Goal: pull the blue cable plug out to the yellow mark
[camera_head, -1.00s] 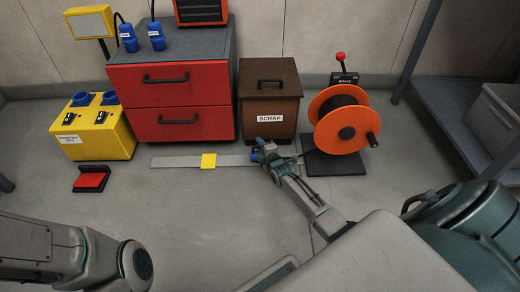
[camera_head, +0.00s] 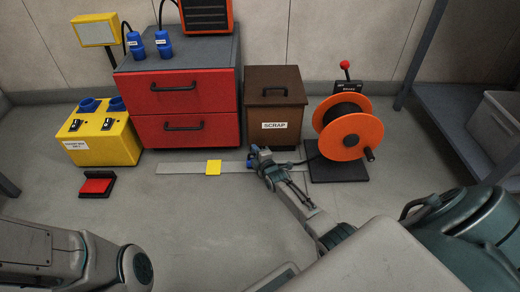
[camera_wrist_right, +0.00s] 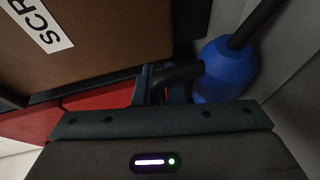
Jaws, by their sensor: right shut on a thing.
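My right gripper is shut on this black piece of the plug; the fingertips are partly hidden. The yellow mark (camera_head: 213,167) lies on the strip (camera_head: 180,168), a short way left of the gripper. My left arm shows at lower left, without its gripper.
The orange cable reel (camera_head: 350,128) with a red-knobbed brake lever stands to the right. The brown scrap box (camera_head: 275,105) and red drawer cabinet (camera_head: 185,95) stand close behind the strip. A yellow socket box (camera_head: 100,140) and red pedal (camera_head: 97,185) are at left.

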